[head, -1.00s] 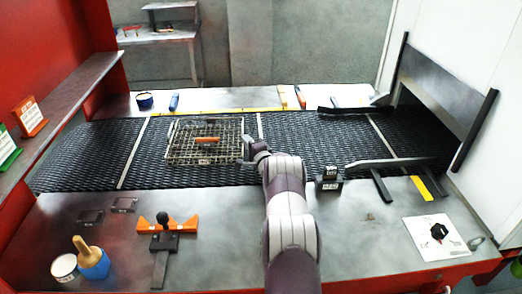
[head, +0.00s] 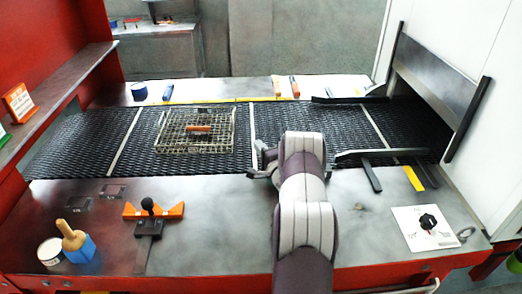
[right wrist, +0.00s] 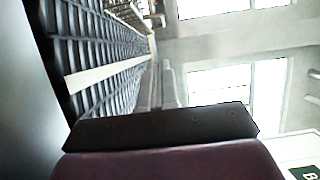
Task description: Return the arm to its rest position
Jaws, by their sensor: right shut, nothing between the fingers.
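My right arm comes up from the bottom of the head view. Its gripper (head: 260,163) is shut and empty, over the near edge of the black mesh belt (head: 75,150), to the right of the wire basket. The gripper is partly hidden behind my forearm. The wire basket (head: 170,143) sits on the belt with an orange-brown piece (head: 199,129) in it. The right wrist view shows the belt (right wrist: 95,60) tilted on its side. My left gripper is not in view.
The steel front table holds an orange-and-black fixture (head: 150,212), a blue pot with a brush (head: 77,243), a white tin (head: 51,252) and a white panel with a black knob (head: 427,222). A black guide rail (head: 390,154) lies right of my arm. A raised gate (head: 432,80) stands at the right.

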